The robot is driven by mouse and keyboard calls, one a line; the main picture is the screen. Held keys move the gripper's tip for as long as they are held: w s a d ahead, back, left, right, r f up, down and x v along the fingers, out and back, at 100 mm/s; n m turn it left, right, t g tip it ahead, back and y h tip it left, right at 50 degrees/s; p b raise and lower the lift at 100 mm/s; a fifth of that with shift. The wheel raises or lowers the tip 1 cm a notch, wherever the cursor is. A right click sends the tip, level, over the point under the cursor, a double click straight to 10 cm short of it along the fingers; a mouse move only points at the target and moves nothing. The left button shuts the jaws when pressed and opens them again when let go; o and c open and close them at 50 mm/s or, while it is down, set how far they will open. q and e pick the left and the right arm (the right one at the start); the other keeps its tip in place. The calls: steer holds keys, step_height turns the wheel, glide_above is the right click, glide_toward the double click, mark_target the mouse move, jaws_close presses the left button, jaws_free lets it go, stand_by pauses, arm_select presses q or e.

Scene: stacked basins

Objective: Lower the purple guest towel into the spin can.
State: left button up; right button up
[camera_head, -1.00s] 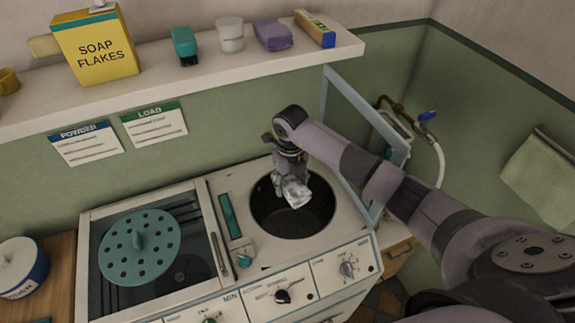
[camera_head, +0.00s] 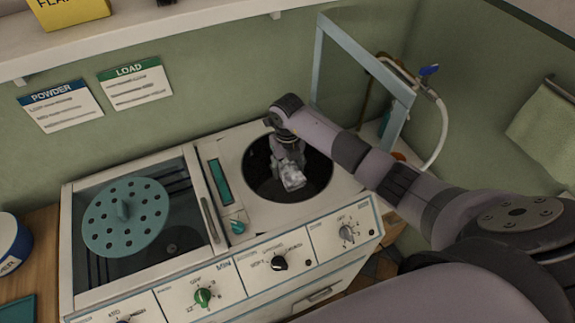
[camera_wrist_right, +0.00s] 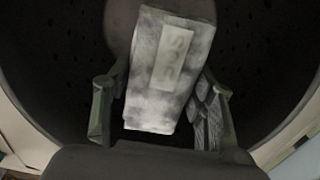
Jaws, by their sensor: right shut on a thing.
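The spin can (camera_head: 316,178) is the dark round opening in the right half of the washer top. My right gripper (camera_head: 288,163) reaches down into that opening, shut on a folded cloth (camera_head: 292,179). The cloth looks grey-white rather than purple. In the right wrist view the cloth (camera_wrist_right: 172,60) sits between the two fingers (camera_wrist_right: 158,112), with a pale lettered patch on it. The can's dark wall with small holes (camera_wrist_right: 50,60) surrounds it. Whether the cloth touches the can's bottom cannot be told. My left gripper is not in view.
A raised light-blue framed lid (camera_head: 398,125) stands at the opening's right, close to my right arm. A teal perforated disc (camera_head: 125,218) lies over the left compartment. Control knobs (camera_head: 279,263) line the front. A shelf (camera_head: 150,40) hangs above.

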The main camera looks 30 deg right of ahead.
step_height(320, 180, down, 16)
steer(key=b, duration=1.2)
steer(key=shift+f, duration=0.15)
steer(key=o, duration=1.4)
step_height(320, 180, up, 28)
steer(key=p, duration=2.1)
